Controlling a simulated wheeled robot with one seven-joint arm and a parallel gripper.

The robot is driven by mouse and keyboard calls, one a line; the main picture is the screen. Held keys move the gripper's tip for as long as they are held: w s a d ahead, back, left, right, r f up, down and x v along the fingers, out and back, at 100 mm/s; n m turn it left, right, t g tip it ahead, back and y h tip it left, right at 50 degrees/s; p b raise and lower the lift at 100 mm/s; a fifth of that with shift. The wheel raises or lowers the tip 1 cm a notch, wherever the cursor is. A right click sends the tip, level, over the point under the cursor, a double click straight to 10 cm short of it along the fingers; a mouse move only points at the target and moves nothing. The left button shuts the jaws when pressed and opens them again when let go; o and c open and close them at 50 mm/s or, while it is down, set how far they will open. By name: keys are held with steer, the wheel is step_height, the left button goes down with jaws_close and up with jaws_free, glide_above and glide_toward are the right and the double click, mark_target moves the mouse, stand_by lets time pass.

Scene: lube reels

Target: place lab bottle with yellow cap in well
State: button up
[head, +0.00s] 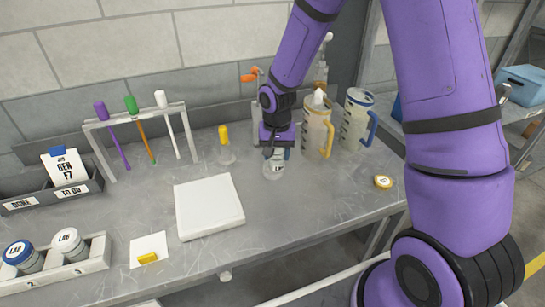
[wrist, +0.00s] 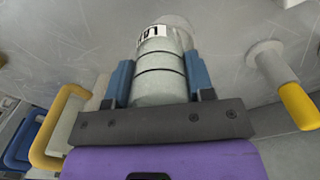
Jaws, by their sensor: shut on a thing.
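My gripper (head: 277,146) points down over the middle of the bench, its blue fingers shut on the sides of a greyish clear bottle (head: 273,168). In the wrist view the bottle (wrist: 160,70) sits between the fingers, with ridges round its body and part of a printed label. No yellow cap shows on it. A round yellow-rimmed lid (head: 383,182) with a pale top lies on the bench to the right. At the lower left, a pale rack (head: 85,265) holds a blue-capped bottle (head: 18,253) and a white-capped bottle (head: 66,241) in its wells.
A white slab (head: 207,208) lies left of my gripper. A yellow-topped post (head: 225,143) stands close by. Two jugs, one yellow-handled (head: 317,128) and one blue-handled (head: 356,118), stand to the right. A tool stand (head: 143,115) and card tray (head: 50,190) are at the left.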

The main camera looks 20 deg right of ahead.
steer(key=w, duration=0.2)
steer(key=shift+w+f, duration=0.15)
steer(key=shift+w, duration=0.2)
steer(key=shift+f, duration=1.7)
steer(key=shift+f, duration=0.1)
steer(key=o, duration=0.9)
steer(key=s+d+r+n+t, duration=0.1)
steer(key=s+r, duration=0.2)
steer(key=r, duration=0.8)
steer(key=s+d+r, duration=0.1)
steer(key=s+r, duration=0.1)
steer(key=r, duration=0.9)
steer(key=s+d+r+n+t, duration=0.1)
steer(key=s+r, duration=0.3)
steer(key=s, duration=0.4)
steer(key=s+d+r+n+t, duration=0.1)
steer(key=s+r, duration=0.3)
steer(key=s, duration=0.4)
steer(key=s+d+r+n+t, duration=0.1)
steer(key=s+d+r+t, duration=0.1)
steer(key=s+r, duration=0.3)
steer(key=shift+s+d+n, duration=0.15)
steer(key=shift+s+d, duration=0.05)
steer(key=shift+s, duration=0.65)
steer(key=shift+s+d+n, duration=0.15)
steer(key=shift+s+d, duration=0.05)
steer(key=shift+s, duration=0.6)
